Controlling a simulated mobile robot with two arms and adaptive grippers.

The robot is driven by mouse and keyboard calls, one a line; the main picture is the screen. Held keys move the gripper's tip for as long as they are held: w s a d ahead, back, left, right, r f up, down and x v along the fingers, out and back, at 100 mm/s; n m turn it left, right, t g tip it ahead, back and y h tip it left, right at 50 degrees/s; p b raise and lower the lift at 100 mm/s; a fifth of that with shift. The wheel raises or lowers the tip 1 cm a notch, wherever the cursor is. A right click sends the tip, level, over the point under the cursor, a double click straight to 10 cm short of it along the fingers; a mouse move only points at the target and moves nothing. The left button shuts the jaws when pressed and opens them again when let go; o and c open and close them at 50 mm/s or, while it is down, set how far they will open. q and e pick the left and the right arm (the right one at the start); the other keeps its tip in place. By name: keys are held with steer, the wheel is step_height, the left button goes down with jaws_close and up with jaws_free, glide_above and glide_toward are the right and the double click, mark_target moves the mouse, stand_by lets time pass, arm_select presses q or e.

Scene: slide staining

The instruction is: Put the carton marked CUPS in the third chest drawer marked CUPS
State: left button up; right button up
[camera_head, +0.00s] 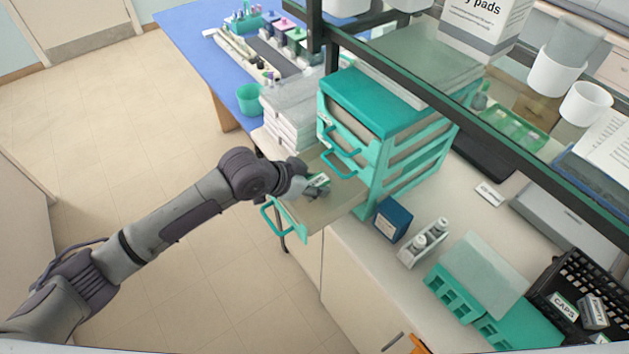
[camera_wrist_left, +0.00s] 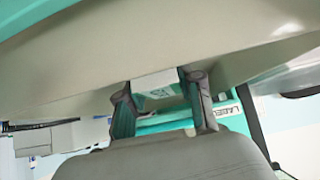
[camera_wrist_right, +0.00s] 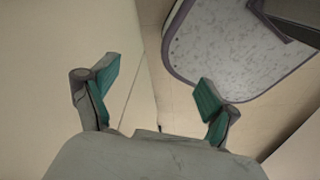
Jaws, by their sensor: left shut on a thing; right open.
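My left gripper (camera_head: 315,189) is shut on a small white-and-green carton (camera_head: 319,180). The carton is over the pulled-out lowest visible drawer (camera_head: 338,207) of the teal chest (camera_head: 368,100); whether it touches the drawer floor I cannot tell. In the left wrist view the carton (camera_wrist_left: 156,86) sits between both fingers (camera_wrist_left: 161,105); its lettering is too small to read surely. Two drawers above are closed. My right gripper (camera_wrist_right: 155,95) shows only in the right wrist view, open and empty.
A dark blue box (camera_head: 392,220) and a white rack with bottles (camera_head: 424,243) stand right of the drawer. A black basket (camera_head: 585,275) holds small cartons, one marked CAPS. A shelf frame (camera_head: 420,90) crosses above the bench. Stacked white packs (camera_head: 290,112) sit left of the chest.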

arm_select(q)
steer(key=shift+f, duration=0.15)
steer(key=o, duration=1)
steer(key=shift+o, duration=0.2)
steer(key=b+v, duration=0.2)
steer(key=v, duration=1)
